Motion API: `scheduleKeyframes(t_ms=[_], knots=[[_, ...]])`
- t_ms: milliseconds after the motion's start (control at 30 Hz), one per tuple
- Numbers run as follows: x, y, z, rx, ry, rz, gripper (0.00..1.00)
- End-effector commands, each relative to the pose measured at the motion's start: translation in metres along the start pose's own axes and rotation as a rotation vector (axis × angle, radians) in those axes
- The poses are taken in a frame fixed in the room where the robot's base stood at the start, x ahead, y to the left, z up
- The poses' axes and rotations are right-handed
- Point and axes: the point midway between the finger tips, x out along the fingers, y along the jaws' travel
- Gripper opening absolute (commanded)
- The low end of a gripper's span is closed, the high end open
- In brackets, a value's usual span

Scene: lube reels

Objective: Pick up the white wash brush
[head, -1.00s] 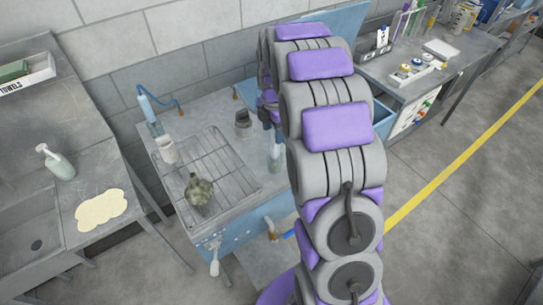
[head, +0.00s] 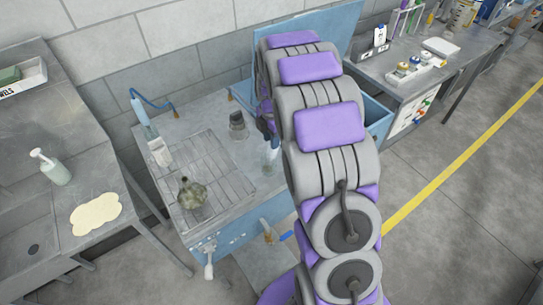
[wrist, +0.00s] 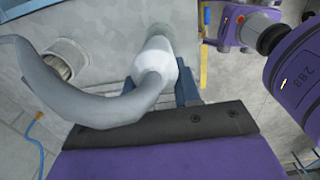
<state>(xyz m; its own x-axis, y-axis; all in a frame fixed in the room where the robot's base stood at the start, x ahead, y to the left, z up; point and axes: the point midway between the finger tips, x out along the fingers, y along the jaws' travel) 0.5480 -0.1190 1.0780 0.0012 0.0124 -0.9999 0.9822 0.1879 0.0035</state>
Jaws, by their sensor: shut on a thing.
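The white wash brush (wrist: 158,66) is in my gripper (wrist: 160,92) in the wrist view. Its pale, rounded part sits between the blue fingers, and a thick grey-white curved part sweeps off to the left. My gripper is shut on it. In the head view a pale piece (head: 270,158), probably the brush, shows just left of my arm over the washer's right side. My arm hides most of the gripper there. I cannot tell whether the brush touches the surface below.
A blue parts washer (head: 240,232) carries a wire rack with a greenish lumpy part (head: 191,193), a white container (head: 161,153) and a dark grey cup (head: 238,125). A sink bench with a soap bottle (head: 53,168) stands left. A workbench (head: 440,70) stands right; open floor lies beyond.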

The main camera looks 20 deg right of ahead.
Motion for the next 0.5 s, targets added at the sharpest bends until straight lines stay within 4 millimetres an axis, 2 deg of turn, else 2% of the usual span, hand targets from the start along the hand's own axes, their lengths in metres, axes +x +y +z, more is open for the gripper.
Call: scheduleKeyframes(t_ms=[33, 100, 267, 500], knots=[[0.0003, -0.0001, -0.0023, -0.003, -0.005, -0.003, 0.07], [0.0002, 0.0004, -0.0047, -0.003, -0.007, -0.004, 0.00], [-0.0003, 0.0011, -0.0088, -0.005, -0.010, -0.005, 0.00], [0.0004, 0.0000, -0.0036, -0.002, -0.002, -0.003, 0.00]])
